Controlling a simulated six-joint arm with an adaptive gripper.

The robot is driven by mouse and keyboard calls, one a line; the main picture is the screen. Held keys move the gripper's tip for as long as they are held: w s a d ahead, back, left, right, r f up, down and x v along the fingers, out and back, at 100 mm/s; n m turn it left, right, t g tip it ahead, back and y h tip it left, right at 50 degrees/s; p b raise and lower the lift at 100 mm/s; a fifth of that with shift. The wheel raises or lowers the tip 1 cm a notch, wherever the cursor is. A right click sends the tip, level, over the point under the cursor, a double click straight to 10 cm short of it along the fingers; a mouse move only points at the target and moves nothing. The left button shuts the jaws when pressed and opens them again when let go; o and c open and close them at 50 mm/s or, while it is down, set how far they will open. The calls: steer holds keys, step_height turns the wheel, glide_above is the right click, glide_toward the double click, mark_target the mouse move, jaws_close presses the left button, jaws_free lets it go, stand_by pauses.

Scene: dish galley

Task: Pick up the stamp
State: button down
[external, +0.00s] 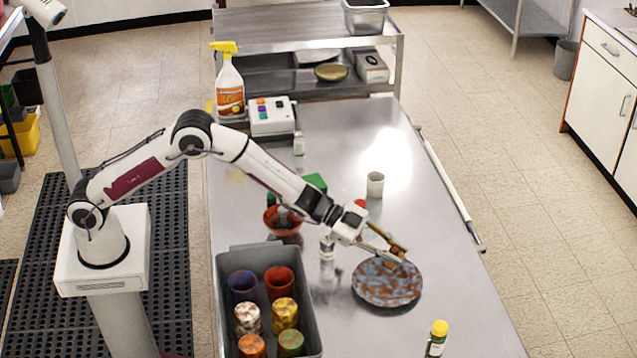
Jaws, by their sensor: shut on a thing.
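My gripper (396,256) is above the far part of a speckled blue-and-brown plate (385,288). Its fingers are shut on a small brown-orange thing (398,249), which looks like the stamp. The fingers hide part of it and its shape is hard to make out. It appears to be held above the plate, but I cannot tell how much space lies between them.
A grey bin (222,318) with several coloured cups stands at the near left.

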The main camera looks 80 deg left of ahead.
mark_target(395, 249)
steer(key=shift+r, duration=3)
steer(key=s+d+r+n+y, duration=0.1)
steer(key=s+d+r+n, duration=0.1)
steer(key=s+d+n, duration=0.1)
steer(key=shift+s+d, duration=0.85)
steer(key=shift+d, duration=0.3)
step_height(395, 249, down, 6)
steer(key=shift+f, duration=0.15)
steer(key=shift+f, duration=1.85)
